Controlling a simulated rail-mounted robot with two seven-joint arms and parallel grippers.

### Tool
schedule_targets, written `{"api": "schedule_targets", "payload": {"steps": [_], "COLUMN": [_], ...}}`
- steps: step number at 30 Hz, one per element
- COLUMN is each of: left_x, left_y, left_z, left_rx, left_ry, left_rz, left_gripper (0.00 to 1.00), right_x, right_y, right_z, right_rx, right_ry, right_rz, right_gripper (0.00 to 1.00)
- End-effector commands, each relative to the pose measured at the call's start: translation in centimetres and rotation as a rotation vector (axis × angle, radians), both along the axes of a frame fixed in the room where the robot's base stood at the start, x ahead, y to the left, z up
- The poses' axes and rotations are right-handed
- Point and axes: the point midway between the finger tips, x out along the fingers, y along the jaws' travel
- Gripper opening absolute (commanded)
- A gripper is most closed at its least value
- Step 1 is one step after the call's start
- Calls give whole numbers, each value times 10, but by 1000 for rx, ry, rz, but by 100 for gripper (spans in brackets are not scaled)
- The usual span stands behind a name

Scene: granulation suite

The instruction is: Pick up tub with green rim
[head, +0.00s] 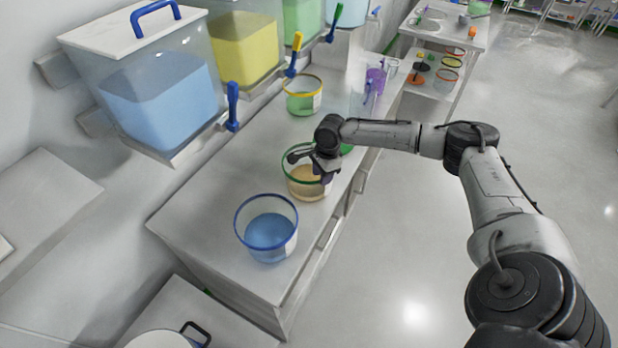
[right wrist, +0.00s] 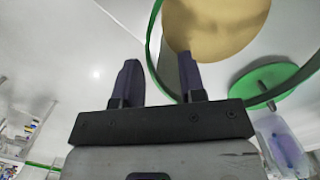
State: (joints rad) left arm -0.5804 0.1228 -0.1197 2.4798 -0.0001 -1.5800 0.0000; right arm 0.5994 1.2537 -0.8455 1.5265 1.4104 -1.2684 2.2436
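The tub with the green rim (head: 306,188) stands on the bench in the head view, clear-walled with tan contents. My right gripper (head: 322,172) is at its rim on the right side and hides part of it. In the right wrist view the gripper (right wrist: 157,82) has its two fingers apart. The green rim (right wrist: 150,50) runs between them, one finger outside and one overlapping the tub's inside. I cannot tell whether either finger touches the wall. My left gripper is out of view.
A blue-rimmed tub (head: 267,232) stands nearer and a yellow-rimmed tub (head: 302,102) farther along the bench. A green lid (right wrist: 264,86) lies close beside the gripper. A purple bottle (head: 375,80) stands behind. Clear hoppers (head: 160,95) overhang the bench's left side. Open floor lies right.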

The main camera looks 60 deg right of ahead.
Motion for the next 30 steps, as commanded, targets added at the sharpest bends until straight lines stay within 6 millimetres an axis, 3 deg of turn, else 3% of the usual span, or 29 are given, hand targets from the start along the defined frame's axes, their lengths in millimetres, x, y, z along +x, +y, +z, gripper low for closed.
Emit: {"api": "schedule_targets", "payload": {"steps": [9, 17, 30], "left_x": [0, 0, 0], "left_y": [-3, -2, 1], "left_z": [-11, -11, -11], "left_rx": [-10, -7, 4], "left_ry": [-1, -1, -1], "left_rz": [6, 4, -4], "left_gripper": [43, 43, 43], "right_x": [0, 1, 1], "right_y": [3, 4, 4], "right_z": [-41, -44, -44], "right_rx": [0, 0, 0], "right_ry": [1, 0, 0], "right_rz": [0, 0, 1], "right_gripper": [37, 37, 0]}}
